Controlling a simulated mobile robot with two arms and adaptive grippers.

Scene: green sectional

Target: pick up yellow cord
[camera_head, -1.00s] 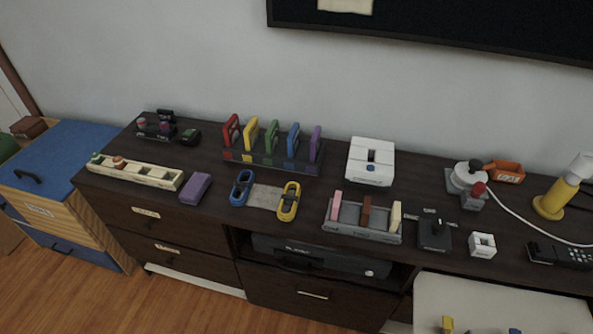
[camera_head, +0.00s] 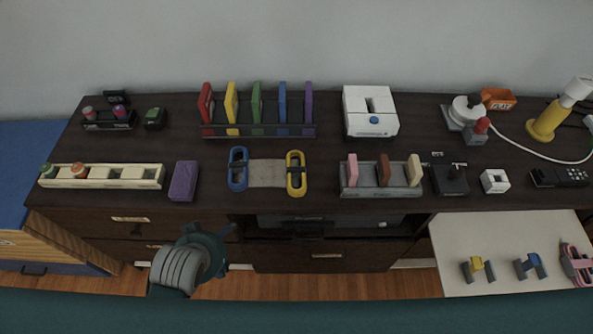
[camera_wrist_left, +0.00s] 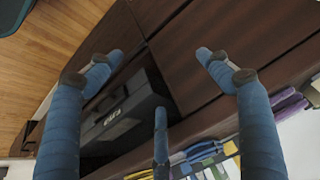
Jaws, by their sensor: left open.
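The yellow cord (camera_head: 296,173) is a coiled loop with a dark band around its middle. It lies on the dark cabinet top (camera_head: 335,150), near the front edge, at the right end of a beige pad (camera_head: 267,173). A similar blue cord (camera_head: 238,169) lies at the pad's left end. My left gripper (camera_head: 218,238) is in front of the cabinet, below and left of the yellow cord and apart from it. In the left wrist view its blue fingers (camera_wrist_left: 160,65) are spread with nothing between them. I cannot make out the yellow cord there. My right gripper is not in view.
A purple block (camera_head: 184,181) lies left of the cords. A grey holder (camera_head: 380,192) with upright pieces stands to the right. A rack (camera_head: 258,131) of coloured pieces stands behind. In the left wrist view a black case (camera_wrist_left: 125,120) sits in the cabinet opening.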

